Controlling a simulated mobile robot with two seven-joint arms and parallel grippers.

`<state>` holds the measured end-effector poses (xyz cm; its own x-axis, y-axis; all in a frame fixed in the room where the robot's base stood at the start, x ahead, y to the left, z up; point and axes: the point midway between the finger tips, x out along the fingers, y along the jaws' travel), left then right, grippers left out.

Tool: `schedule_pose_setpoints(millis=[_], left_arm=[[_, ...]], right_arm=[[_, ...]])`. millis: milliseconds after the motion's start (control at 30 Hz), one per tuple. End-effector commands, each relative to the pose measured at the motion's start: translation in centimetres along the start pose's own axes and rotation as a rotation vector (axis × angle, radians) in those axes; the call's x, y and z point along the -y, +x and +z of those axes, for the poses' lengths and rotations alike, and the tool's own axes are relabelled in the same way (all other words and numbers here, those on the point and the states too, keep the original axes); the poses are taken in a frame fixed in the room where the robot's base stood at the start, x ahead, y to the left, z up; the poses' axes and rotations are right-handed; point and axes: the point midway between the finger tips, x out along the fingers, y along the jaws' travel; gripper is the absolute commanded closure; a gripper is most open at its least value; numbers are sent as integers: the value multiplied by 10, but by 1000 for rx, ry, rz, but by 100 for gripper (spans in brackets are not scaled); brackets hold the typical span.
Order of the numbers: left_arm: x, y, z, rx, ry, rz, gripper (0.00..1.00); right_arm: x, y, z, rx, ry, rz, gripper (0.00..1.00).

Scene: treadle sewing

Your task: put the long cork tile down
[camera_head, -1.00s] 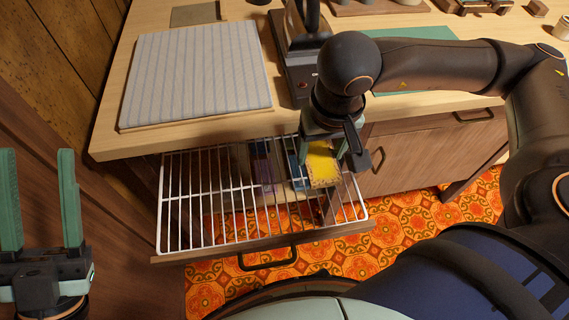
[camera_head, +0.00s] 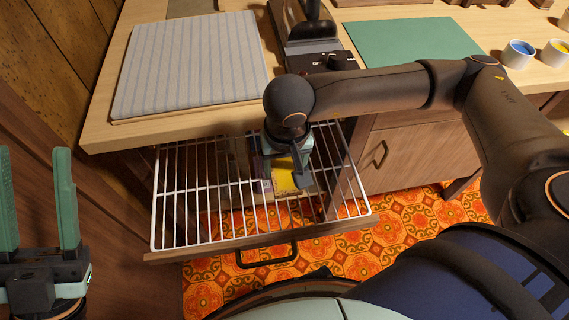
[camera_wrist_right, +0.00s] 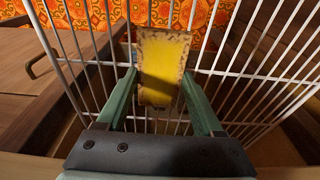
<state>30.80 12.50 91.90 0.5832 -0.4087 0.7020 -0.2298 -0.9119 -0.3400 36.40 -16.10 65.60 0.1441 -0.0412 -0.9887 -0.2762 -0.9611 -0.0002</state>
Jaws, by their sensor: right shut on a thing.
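The long cork tile, with a yellow face and speckled brown edges, shows in the right wrist view (camera_wrist_right: 165,65) between the fingers of my right gripper (camera_wrist_right: 160,80). In the head view the tile (camera_head: 284,184) is partly hidden by the gripper (camera_head: 290,165), which is shut on it over the pulled-out white wire rack (camera_head: 195,185). The tile is over the rack's right half; I cannot tell whether it touches the wires. My left gripper (camera_head: 36,165) is open and empty at the far left, away from the rack.
A striped pad (camera_head: 190,65) lies on the wooden counter above the rack, beside a dark appliance (camera_head: 310,50). A green mat (camera_head: 410,40) and small cups (camera_head: 518,53) are at right. The rack's front has a wooden rail with a black handle (camera_head: 267,262). The rack's left half looks clear.

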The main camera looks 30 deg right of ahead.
Motion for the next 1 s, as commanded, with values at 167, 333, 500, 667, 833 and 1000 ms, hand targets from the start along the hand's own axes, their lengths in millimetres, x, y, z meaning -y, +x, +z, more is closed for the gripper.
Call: schedule_pose_setpoints(millis=[167, 333, 500, 667, 833, 1000], left_arm=[[-2, -3, 3, 1, -3, -1, 50], [-2, -3, 3, 2, -8, -1, 50], [-2, -3, 3, 5, -9, -1, 50], [-2, -4, 3, 6, -10, -1, 50], [0, 1, -1, 6, -7, 0, 50], [2, 6, -6, 5, 4, 3, 50]], right_arm=[[0, 3, 0, 0, 0, 0, 84], [0, 2, 0, 0, 0, 0, 18], [0, 2, 0, 0, 0, 0, 1], [0, 2, 0, 0, 0, 0, 1], [0, -3, 0, 0, 0, 0, 1], [0, -32, -1, -3, -1, -2, 1]])
